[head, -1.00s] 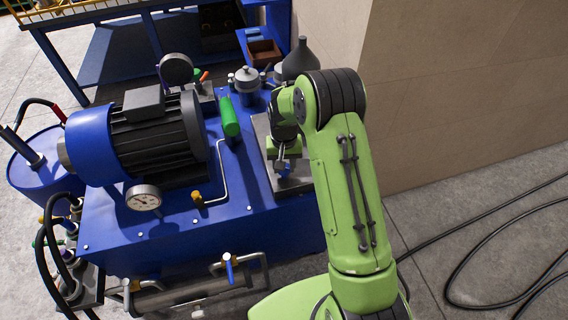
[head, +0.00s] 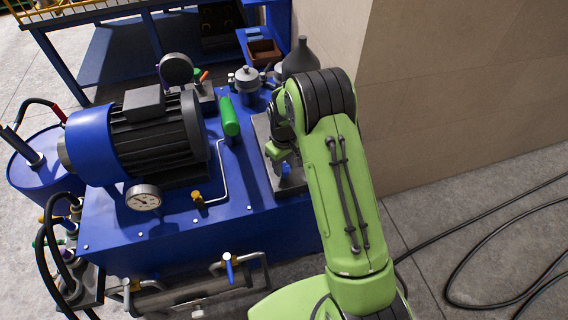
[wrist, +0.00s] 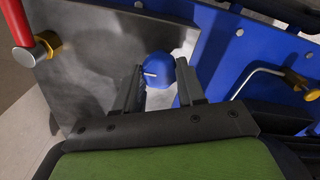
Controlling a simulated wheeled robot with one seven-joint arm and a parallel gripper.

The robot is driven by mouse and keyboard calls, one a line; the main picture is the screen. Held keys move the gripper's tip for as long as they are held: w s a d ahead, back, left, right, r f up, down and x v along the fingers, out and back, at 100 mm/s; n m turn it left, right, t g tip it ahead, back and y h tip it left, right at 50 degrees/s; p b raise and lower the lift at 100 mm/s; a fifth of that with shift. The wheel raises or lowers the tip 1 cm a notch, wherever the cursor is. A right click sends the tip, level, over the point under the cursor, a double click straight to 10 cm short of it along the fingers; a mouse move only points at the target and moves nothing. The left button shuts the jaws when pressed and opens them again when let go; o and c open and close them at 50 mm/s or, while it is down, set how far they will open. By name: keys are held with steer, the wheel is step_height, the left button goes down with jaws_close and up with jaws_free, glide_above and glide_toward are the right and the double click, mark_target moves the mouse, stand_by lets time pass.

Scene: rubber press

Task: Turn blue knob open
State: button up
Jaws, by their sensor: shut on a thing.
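The blue knob (wrist: 160,67) sits on a grey metal plate (wrist: 90,85). In the wrist view it stands between the fingertips, with a small pale mark on its face. In the head view the knob (head: 287,170) shows just below the gripper, partly hidden. My gripper (wrist: 158,75) is shut on the knob, one finger at each side. In the head view my gripper (head: 283,158) is small and partly covered by my own wrist, so the finger contact cannot be seen there.
A red handle (wrist: 17,25) with a brass fitting stands at the wrist view's left. The motor (head: 150,135), pressure gauge (head: 143,198) and green cylinder (head: 229,116) stand left of my arm. A wall (head: 450,90) rises to the right.

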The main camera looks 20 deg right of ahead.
mark_target(284, 167)
stand_by(0.4)
steer(key=o, duration=1.1)
steer(key=shift+c, duration=0.2)
step_height(284, 167, up, 16)
steer(key=p, duration=0.3)
steer(key=shift+f, duration=0.1)
